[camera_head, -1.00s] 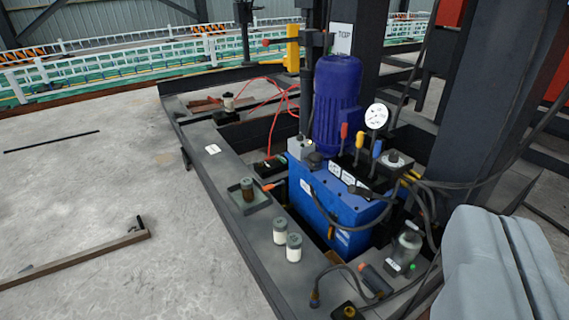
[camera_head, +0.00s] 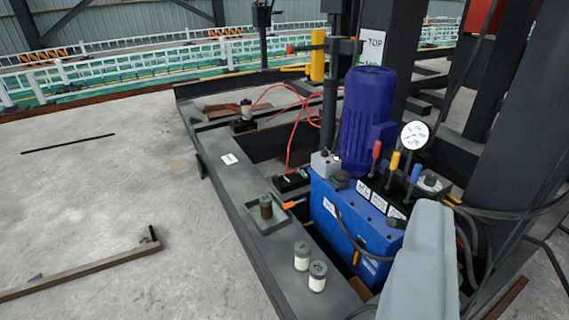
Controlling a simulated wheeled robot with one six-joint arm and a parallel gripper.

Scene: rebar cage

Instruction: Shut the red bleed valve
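A small red knob (camera_head: 290,49) sits on the end of a short horizontal stem beside the dark post at the top centre. A red-handled lever (camera_head: 376,149) stands with a yellow and a blue one on the blue hydraulic unit (camera_head: 345,215). I cannot tell for certain which red part is the bleed valve, or whether it is open. A smooth grey part of mine (camera_head: 425,265), apparently my gripper's body, fills the lower right in front of the unit. Its fingertips do not show, and nothing is seen held. It hides the unit's lower right side.
A pressure gauge (camera_head: 415,135) and purple motor (camera_head: 368,115) stand on the unit. Red hoses (camera_head: 290,125) cross the dark frame. Two pale canisters (camera_head: 317,276) and a tray (camera_head: 281,219) sit on the front beam.

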